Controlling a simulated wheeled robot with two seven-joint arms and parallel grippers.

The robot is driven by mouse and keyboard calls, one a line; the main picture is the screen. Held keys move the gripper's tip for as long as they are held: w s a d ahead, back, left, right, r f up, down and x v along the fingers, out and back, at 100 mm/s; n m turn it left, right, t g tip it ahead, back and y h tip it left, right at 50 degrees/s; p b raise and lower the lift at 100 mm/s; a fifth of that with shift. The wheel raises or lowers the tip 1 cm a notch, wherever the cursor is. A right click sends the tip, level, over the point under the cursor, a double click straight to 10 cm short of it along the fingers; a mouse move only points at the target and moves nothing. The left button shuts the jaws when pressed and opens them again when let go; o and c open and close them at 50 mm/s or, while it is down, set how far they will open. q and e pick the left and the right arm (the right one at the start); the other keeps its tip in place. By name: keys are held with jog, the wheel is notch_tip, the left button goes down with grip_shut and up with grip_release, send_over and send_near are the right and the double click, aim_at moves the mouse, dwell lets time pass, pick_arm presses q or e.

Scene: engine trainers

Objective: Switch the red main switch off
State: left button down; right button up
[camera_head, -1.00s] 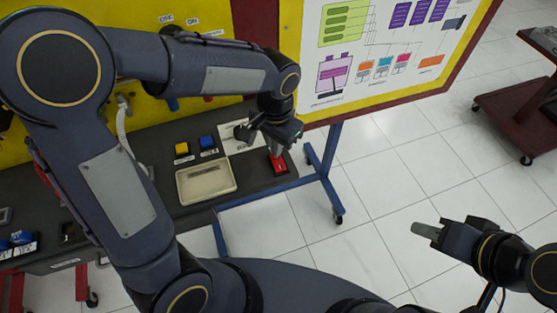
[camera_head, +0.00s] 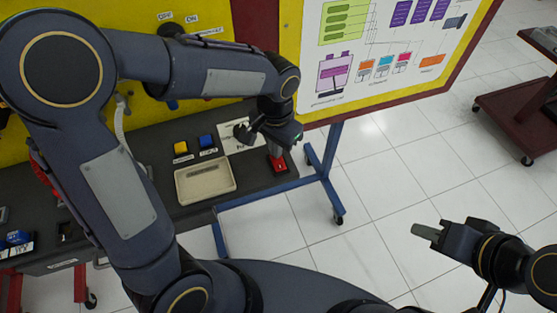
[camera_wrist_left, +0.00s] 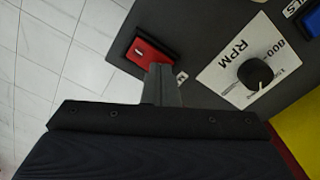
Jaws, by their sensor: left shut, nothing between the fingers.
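The red main switch (camera_head: 277,164) sits in a dark frame at the right end of the grey bench panel. It also shows in the left wrist view (camera_wrist_left: 151,54), just beyond the fingertips. My left gripper (camera_head: 279,149) is shut and empty, with its fingers right beside the switch. In the left wrist view the closed fingers (camera_wrist_left: 161,82) reach close to the switch's near edge; I cannot tell whether they touch it. The switch's rocker position is too small to read. My right gripper (camera_head: 427,231) hangs over the floor at the right, away from the panel; its jaw state is unclear.
A black RPM knob (camera_wrist_left: 255,74) on a white plate (camera_wrist_left: 226,75) lies near the switch. A beige tray (camera_head: 206,181), a yellow button (camera_head: 181,148) and a blue button (camera_head: 206,142) are to its left. A blue stand frame (camera_head: 322,180) and open tiled floor lie to the right.

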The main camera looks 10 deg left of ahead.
pick_arm(q)
jog(key=shift+f, duration=0.35)
notch_tip(320, 180, up, 7)
jog(key=p, duration=0.5)
jog(key=shift+r, duration=0.1)
dwell(0.3)
dwell(0.4)
jog(key=s+a+r+n+t+h, duration=0.2)
jog(key=s+a+n, duration=0.1)
jog(key=s, duration=0.5)
jog(key=s+a+r+n+t+h, duration=0.1)
jog(key=s+a+r+n+t, duration=0.2)
jog(key=s+a, duration=0.3)
jog(key=shift+s+r+n+t+h, duration=0.3)
jog(key=shift+s+n+h, duration=0.1)
jog(key=shift+s, duration=0.7)
